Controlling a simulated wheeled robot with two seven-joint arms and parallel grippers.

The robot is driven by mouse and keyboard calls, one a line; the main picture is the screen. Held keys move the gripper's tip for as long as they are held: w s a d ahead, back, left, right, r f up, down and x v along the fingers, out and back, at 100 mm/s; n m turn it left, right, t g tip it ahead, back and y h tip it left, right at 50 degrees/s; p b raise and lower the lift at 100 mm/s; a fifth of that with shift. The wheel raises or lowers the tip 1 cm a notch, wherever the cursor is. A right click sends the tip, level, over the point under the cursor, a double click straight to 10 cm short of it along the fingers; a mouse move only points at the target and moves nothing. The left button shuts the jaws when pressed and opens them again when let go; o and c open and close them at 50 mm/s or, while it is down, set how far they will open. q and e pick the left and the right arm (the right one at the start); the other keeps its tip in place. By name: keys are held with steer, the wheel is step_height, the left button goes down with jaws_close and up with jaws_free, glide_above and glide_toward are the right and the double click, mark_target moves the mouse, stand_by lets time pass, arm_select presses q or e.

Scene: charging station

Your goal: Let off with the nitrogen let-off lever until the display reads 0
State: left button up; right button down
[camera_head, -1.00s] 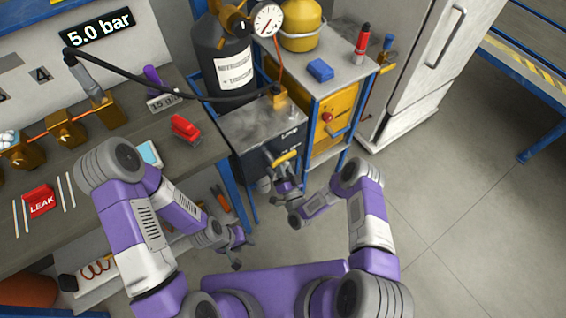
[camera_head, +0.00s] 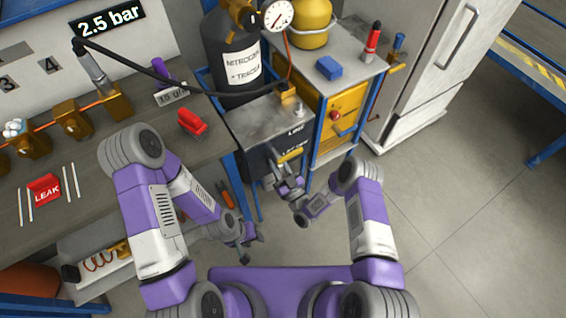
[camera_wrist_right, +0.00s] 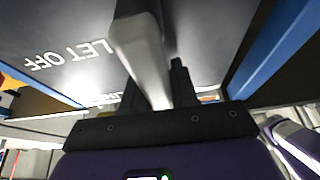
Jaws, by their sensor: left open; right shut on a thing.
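The display (camera_head: 108,18) on the back wall reads 2.5 bar. The let-off lever, with a yellow handle (camera_head: 289,155), is at the front of the dark, metal-topped box (camera_head: 262,118). My right gripper (camera_head: 280,178) is shut on the lever just below the handle. The right wrist view shows a pale grey bar (camera_wrist_right: 143,55) at the dark fingers, beside white LET OFF lettering. My left gripper (camera_head: 248,243) is open and empty, low beside the bench, away from the lever.
The nitrogen cylinder (camera_head: 236,75) and a dial gauge (camera_head: 278,15) stand behind the box. A yellow cabinet (camera_head: 341,110) with a blue frame is close on the right. The bench (camera_head: 105,170) fills the left. The floor (camera_head: 450,220) at right is clear.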

mark_target(281, 171)
steer(key=shift+s+f, duration=0.1)
steer(key=shift+f, duration=0.05)
steer(key=c, duration=1)
jaws_free()
steer(key=shift+o, duration=0.2)
steer(key=p+v, duration=0.1)
steer(key=v, duration=0.6)
steer(key=shift+s+d, duration=0.15)
steer(key=shift+s, duration=0.05)
